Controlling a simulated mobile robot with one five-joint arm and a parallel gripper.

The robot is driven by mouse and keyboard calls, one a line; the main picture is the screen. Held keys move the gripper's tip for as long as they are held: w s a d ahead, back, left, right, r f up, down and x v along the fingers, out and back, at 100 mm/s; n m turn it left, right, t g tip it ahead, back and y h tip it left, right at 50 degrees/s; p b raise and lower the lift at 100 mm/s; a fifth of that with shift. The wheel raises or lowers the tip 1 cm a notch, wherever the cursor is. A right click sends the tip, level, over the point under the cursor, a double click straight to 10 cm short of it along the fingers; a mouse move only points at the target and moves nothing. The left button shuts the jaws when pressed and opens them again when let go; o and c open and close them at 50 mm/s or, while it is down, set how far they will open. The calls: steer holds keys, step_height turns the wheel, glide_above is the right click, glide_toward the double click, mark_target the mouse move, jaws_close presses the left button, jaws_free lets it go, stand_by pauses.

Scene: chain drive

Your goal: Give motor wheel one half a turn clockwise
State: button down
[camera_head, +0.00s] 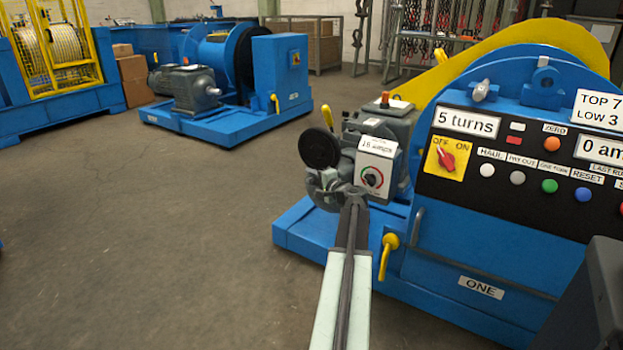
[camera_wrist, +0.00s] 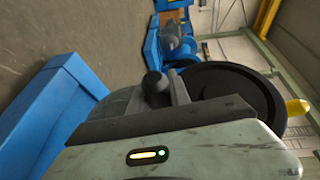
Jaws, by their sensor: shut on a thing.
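The black motor wheel (camera_head: 319,148) faces my side on the grey motor of the blue machine labelled ONE (camera_head: 482,287). A yellow piece (camera_head: 327,115) stands at its top edge. My gripper (camera_head: 331,186) is just below the wheel. In the wrist view the wheel (camera_wrist: 262,84) fills the right, with the yellow piece (camera_wrist: 297,106) at its far edge. A short dark knob (camera_wrist: 155,88) stands at the jaws, on the wheel's lower side. My gripper is shut on this knob; the exact contact is partly hidden.
A grey box with a dial (camera_head: 373,179) is close right of my gripper. A yellow lever (camera_head: 388,252) stands below it. The control panel (camera_head: 520,145) reads "5 turns". The blue base (camera_head: 300,235) juts out below. A second blue machine (camera_head: 240,120) stands behind; open floor lies left.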

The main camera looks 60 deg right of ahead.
steer(key=w, duration=0.3)
steer(key=shift+d, duration=0.15)
stand_by(0.3)
steer(key=c, duration=1.2)
jaws_free()
steer(key=shift+s+r+p, duration=0.1)
steer(key=shift+r+p, duration=0.2)
steer(key=shift+r, duration=0.05)
steer(key=shift+f, duration=0.1)
